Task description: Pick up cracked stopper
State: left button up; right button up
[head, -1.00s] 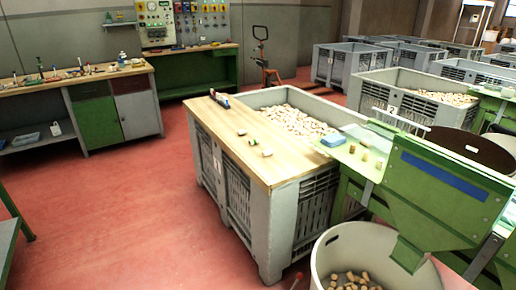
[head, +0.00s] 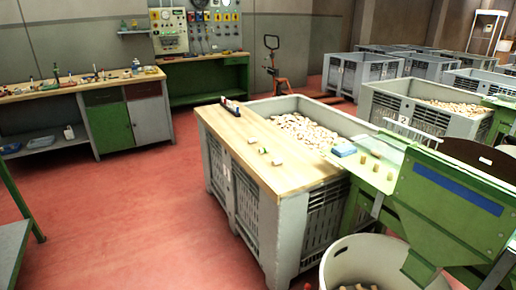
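Many cork stoppers (head: 303,131) lie heaped in the grey bin whose front part is covered by a wooden board (head: 250,165). A few small pieces (head: 277,162) lie on the board; they are too small to tell whether any is a cracked stopper. Several stoppers (head: 376,165) stand on the pale ledge of the green machine. More stoppers (head: 350,287) lie in the round white tub (head: 345,247), cut off by the bottom edge. I cannot make out a crack on any stopper. Neither of my grippers is in view.
The green machine (head: 445,205) with a blue strip stands at the right. A blue box (head: 343,150) sits at the bin's edge. Another grey bin (head: 395,105) of stoppers stands behind. A workbench (head: 55,92) stands at the left. The red floor (head: 130,220) left of the board-topped bin is open.

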aim_at(250, 141)
jog(key=i+j+z, duration=0.15)
jog(key=z, duration=0.25)
jog(key=i+j+z, duration=0.15)
jog(key=z, duration=0.3)
jog(key=i+j+z, duration=0.1)
jog(key=j, duration=0.25)
jog(key=i+j+z, duration=0.1)
jog(key=j, duration=0.25)
jog(key=i+j+z, duration=0.1)
jog(key=i+j, duration=0.15)
jog(key=j, duration=0.15)
jog(key=i+j+z, duration=0.1)
jog(key=j, duration=0.25)
jog(key=i+j, duration=0.15)
jog(key=j, duration=0.25)
jog(key=i+j+z, duration=0.15)
jog(key=j, duration=0.25)
